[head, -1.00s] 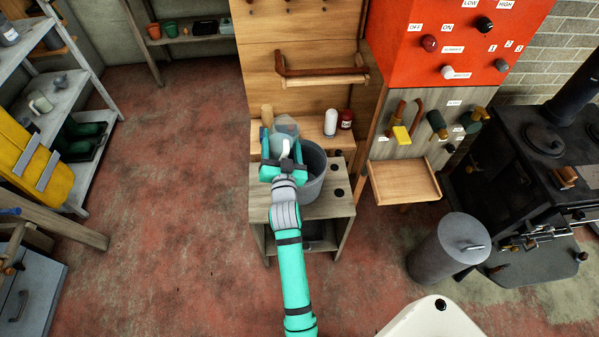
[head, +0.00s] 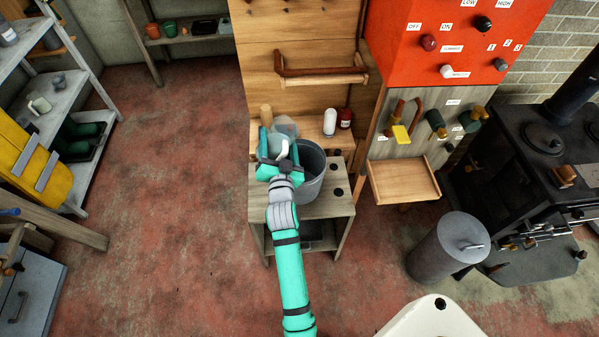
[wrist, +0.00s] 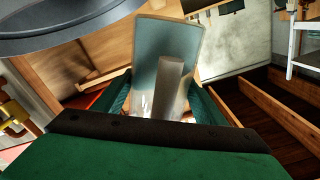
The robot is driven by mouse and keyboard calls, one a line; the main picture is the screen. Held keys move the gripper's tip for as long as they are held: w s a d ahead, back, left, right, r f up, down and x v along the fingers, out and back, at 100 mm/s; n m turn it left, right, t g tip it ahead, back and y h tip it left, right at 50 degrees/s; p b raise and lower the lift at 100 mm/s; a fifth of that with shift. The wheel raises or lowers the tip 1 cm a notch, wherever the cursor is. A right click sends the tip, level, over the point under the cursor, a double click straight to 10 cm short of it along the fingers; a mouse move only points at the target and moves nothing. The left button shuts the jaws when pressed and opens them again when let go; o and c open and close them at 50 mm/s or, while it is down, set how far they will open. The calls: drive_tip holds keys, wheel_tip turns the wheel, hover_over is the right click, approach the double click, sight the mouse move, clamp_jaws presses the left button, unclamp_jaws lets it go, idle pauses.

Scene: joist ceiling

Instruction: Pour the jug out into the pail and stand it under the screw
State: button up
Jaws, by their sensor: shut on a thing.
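The jug (head: 285,127) is clear and pale with a white handle (head: 283,149). My gripper (head: 277,158) is shut on the jug's handle and holds it at the left side of the pail. In the wrist view the jug (wrist: 160,45) shows beyond the jaws with its handle (wrist: 172,88) between them. The wrist view is strongly rolled, and I cannot tell how far the jug is tipped or what is in it. The grey pail (head: 312,178) stands on the small wooden bench; its dark rim (wrist: 85,38) crosses the wrist view's top left. I cannot make out which part is the screw.
To the right, a panel with taps (head: 437,122) hangs over an empty wooden shelf (head: 402,182). A grey bin (head: 440,250) stands before the black stove.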

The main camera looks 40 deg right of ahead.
drive_tip(key=shift+m, duration=0.6)
drive_tip(key=shift+w+a+f+m, duration=0.1)
drive_tip(key=shift+m, duration=0.2)
idle(0.4)
drive_tip(key=shift+a+f+m, duration=0.1)
drive_tip(key=shift+f+m, duration=0.05)
drive_tip(key=shift+m, duration=0.55)
idle(0.3)
drive_tip(key=shift+f+m, duration=0.1)
drive_tip(key=shift+m, duration=0.3)
drive_tip(key=shift+w+f+m, duration=0.1)
drive_tip(key=shift+m, duration=0.2)
